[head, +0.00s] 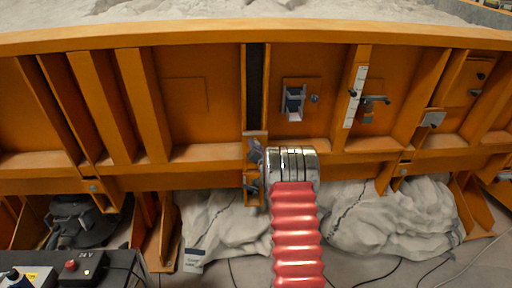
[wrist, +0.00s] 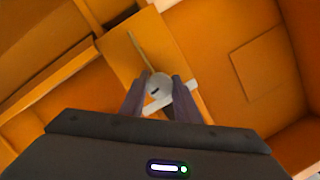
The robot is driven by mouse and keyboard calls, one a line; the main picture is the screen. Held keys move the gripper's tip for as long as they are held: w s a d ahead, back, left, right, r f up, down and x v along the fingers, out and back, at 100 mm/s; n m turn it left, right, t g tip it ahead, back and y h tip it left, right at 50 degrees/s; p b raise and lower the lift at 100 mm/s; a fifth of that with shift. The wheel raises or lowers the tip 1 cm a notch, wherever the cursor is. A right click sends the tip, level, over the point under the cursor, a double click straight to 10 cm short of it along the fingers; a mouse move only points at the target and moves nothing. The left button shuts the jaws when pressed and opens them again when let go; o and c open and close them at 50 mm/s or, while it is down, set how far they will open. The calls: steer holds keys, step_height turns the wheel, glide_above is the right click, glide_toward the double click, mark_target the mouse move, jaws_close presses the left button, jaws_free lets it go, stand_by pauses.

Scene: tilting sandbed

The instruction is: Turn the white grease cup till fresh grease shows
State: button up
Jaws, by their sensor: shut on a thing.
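The white grease cup (wrist: 157,84) shows in the wrist view as a small round pale piece against an orange panel. My gripper (wrist: 160,89) is shut on it, with one dark finger on each side. A dark mark shows on the cup's near face; I cannot tell whether it is grease. In the head view the cup is hidden, and my arm's chrome collar and red bellows stand in front of the orange frame.
A white strip (wrist: 181,95) lies close to the fingers, and a thin yellowish line (wrist: 138,50) runs up from the cup. In the head view, a latch (head: 294,103) and a lever handle (head: 376,99) project from the frame.

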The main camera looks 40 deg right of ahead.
steer(key=shift+d+f+m+t, duration=0.15)
steer(key=shift+m+t, duration=0.15)
steer(key=shift+m, duration=0.5)
steer(key=shift+s, duration=0.1)
steer(key=o, duration=0.7)
steer(key=shift+c, duration=0.2)
steer(key=o, duration=0.4)
steer(key=v, duration=1.3)
steer(key=shift+s, duration=0.4)
